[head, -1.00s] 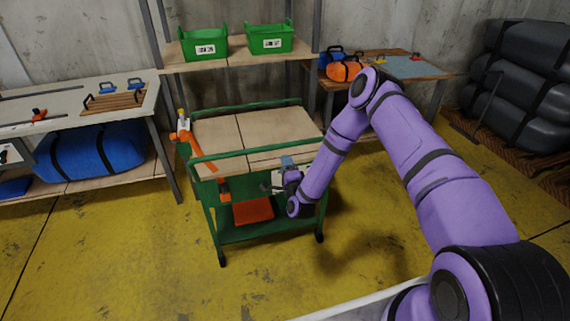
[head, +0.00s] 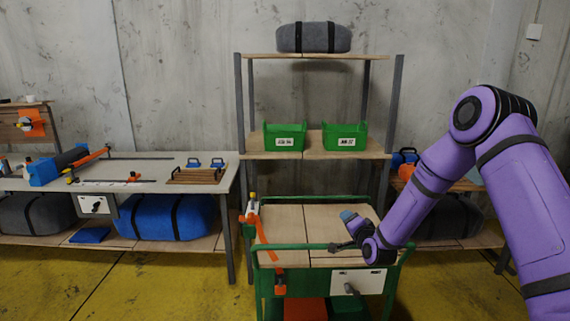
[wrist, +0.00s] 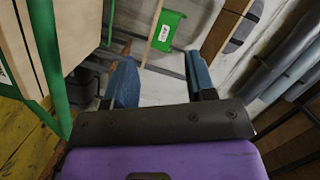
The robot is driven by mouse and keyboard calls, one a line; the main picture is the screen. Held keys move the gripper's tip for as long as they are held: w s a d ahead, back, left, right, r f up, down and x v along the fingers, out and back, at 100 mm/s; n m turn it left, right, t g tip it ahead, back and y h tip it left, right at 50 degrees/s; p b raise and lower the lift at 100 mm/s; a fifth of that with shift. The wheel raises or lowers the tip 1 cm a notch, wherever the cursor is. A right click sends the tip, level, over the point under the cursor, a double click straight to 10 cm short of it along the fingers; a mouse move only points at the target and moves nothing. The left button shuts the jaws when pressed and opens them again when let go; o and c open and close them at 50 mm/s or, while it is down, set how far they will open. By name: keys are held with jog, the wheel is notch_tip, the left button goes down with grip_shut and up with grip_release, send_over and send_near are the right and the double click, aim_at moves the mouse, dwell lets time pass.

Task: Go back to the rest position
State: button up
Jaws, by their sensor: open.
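My gripper (head: 348,228) is at the end of my purple arm, in front of and over the right part of the green cart (head: 290,247) in the head view. In the wrist view my gripper (wrist: 160,82) shows its two blue fingers spread apart with nothing between them. A green bin (wrist: 167,32) and the pale wall show beyond the fingers. Whether my gripper touches the cart's rail cannot be told.
A shelf rack (head: 262,155) behind the cart holds two green bins (head: 285,137) (head: 345,137) and a grey rolled bundle (head: 313,38). A workbench (head: 130,168) stands at left, with a blue bag (head: 165,217) below. Yellow floor (head: 180,285) is free at front left.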

jog(key=s+d+r+n+g+h, duration=0.1)
jog(key=s+d+r+n+g, duration=0.25)
jog(key=s+r, duration=0.7)
jog(key=s+d+r+n+g+h, duration=0.3)
jog(key=s+r, duration=0.4)
jog(key=r, duration=0.7)
jog(key=s+d+r+n+g, duration=0.1)
jog(key=s+r+g, duration=0.1)
jog(key=s, duration=1.3)
jog(key=s+d+r+n+g, duration=0.1)
jog(key=s+r, duration=0.3)
jog(key=s, duration=1.2)
jog(key=shift+s+d+n+g, duration=0.3)
jog(key=shift+n+g, duration=0.35)
jog(key=shift+g, duration=0.2)
jog(key=shift+w, duration=0.1)
